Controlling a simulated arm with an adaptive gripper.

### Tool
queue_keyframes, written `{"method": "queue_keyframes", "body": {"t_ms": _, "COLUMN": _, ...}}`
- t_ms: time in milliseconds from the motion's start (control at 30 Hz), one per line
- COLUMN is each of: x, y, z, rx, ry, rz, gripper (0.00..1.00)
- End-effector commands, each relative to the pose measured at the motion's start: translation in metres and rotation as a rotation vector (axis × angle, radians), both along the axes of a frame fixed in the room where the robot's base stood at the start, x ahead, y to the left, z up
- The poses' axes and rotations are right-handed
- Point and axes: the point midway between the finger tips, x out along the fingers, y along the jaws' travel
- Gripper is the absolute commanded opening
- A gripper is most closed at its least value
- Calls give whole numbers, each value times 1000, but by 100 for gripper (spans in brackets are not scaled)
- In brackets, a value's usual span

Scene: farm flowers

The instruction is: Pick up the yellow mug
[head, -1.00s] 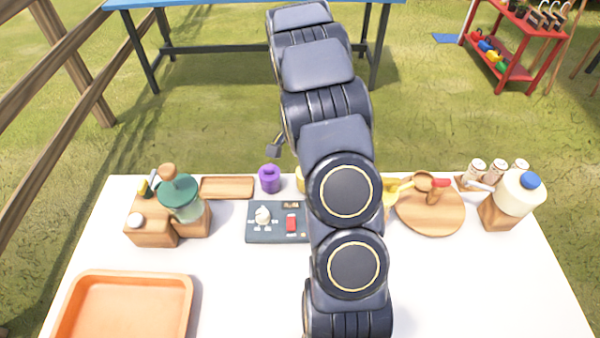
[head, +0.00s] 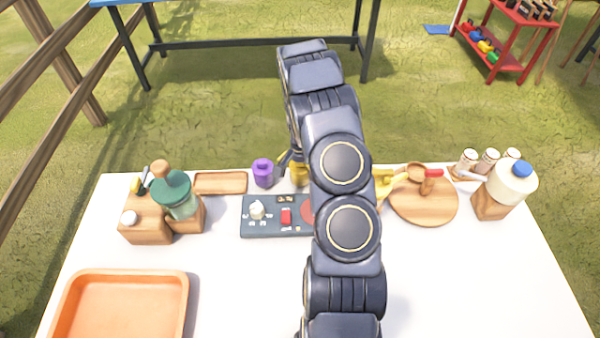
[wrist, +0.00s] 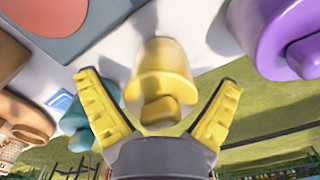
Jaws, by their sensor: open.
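The yellow mug (head: 299,173) stands near the far edge of the white table, mostly hidden behind my arm in the head view. In the wrist view the yellow mug (wrist: 166,70) is upside down in the picture, with its handle towards my gripper. My gripper (wrist: 160,82) is open, one yellow-padded finger on either side of the mug. I cannot tell whether the fingers touch it. In the head view a finger of my gripper (head: 284,160) shows between the purple mug and the yellow mug.
The purple mug (head: 263,172) stands close to the left of the yellow mug, and a wooden tray (head: 220,183) is farther left. A dark board (head: 262,230) lies nearer. A teal object (wrist: 76,122) shows on the other side in the wrist view. The front right table is clear.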

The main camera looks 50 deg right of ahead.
Motion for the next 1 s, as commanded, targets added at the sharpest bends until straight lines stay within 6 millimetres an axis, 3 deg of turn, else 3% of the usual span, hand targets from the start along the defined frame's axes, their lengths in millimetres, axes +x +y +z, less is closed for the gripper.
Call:
{"method": "queue_keyframes", "body": {"t_ms": 100, "x": 0, "y": 0, "z": 0, "rx": 0, "ry": 0, "rz": 0, "gripper": 90}}
{"method": "queue_keyframes", "body": {"t_ms": 233, "x": 0, "y": 0, "z": 1, "rx": 0, "ry": 0, "rz": 0, "gripper": 35}}
{"method": "queue_keyframes", "body": {"t_ms": 300, "x": 0, "y": 0, "z": 1, "rx": 0, "ry": 0, "rz": 0, "gripper": 27}}
{"method": "queue_keyframes", "body": {"t_ms": 767, "x": 1, "y": 0, "z": 5, "rx": -1, "ry": -1, "rz": 1, "gripper": 27}}
{"method": "queue_keyframes", "body": {"t_ms": 1000, "x": 1, "y": 0, "z": 32, "rx": -3, "ry": -3, "rz": 1, "gripper": 27}}
